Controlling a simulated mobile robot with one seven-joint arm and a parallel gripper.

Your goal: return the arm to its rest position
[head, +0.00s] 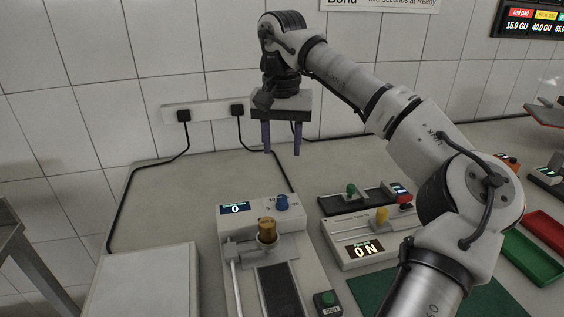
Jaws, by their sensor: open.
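My gripper (282,148) hangs from the end of my raised arm, its two purple-blue fingers pointing down and apart, with nothing between them. In the picture it is above the device with the blue knob and in front of the tiled wall. The arm comes up from the lower right, bends at a large joint, and runs up and left to the wrist. The fingers appear clear of the devices below. Parts of the bench behind the arm are hidden.
A device with a brass knob (267,230) and blue knob (281,203) stands below. Red (547,232) and green (533,262) trays lie far right. A pale box (146,283) is at left. Bare bench (180,190) lies behind it.

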